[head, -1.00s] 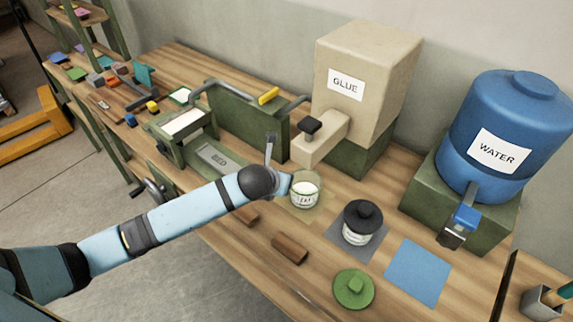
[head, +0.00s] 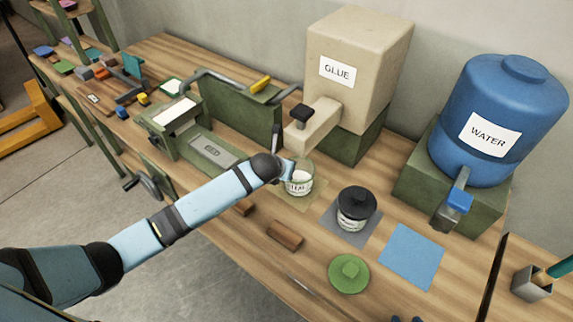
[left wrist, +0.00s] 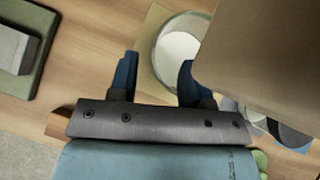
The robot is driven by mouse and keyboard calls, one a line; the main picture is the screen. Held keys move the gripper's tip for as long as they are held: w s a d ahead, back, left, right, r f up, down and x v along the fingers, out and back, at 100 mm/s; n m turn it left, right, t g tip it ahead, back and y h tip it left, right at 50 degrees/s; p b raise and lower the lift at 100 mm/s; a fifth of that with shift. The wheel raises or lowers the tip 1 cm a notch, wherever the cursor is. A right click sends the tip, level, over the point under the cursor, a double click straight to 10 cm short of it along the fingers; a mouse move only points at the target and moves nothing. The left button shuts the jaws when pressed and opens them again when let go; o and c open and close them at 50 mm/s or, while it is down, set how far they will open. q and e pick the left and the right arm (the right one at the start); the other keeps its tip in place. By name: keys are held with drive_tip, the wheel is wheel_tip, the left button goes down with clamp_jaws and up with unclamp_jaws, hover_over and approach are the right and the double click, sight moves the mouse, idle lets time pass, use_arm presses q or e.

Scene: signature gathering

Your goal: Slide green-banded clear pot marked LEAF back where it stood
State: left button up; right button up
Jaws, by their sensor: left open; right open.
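The clear pot (head: 299,187) with white contents and a label that seems to read LEAF stands upright on a yellowish mat (head: 316,196), near the glue tap. The left wrist view shows it from above as a clear round rim (left wrist: 160,62). My left gripper (left wrist: 156,68) is open beside the pot. One finger is left of the pot and the other overlaps its lower edge in that view; contact cannot be told. In the head view my wrist partly covers the pot. My right gripper (head: 405,319) shows only as dark tips at the bottom edge.
The glue dispenser (head: 358,70) stands behind the pot. The blue water barrel (head: 510,120) stands at right.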

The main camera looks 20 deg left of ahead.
use_arm(q)
drive_tip(key=b+x, duration=0.1)
drive_tip(key=x, duration=0.2)
drive_tip(key=shift+s+f, duration=0.1)
drive_tip(key=shift+f, duration=0.05)
use_arm(e)
drive_tip(key=shift+f, duration=0.65)
use_arm(q)
drive_tip(key=shift+w+f+b, duration=0.35)
drive_tip(key=shift+w+b, duration=0.15)
drive_tip(key=shift+w, duration=0.05)
use_arm(e)
drive_tip(key=shift+s+a+f+n, duration=0.1)
drive_tip(key=shift+a+f+n, duration=0.05)
drive_tip(key=shift+n, duration=0.15)
use_arm(q)
drive_tip(key=shift+d, duration=0.1)
use_arm(e)
drive_tip(key=shift+s, duration=0.1)
use_arm(q)
clamp_jaws()
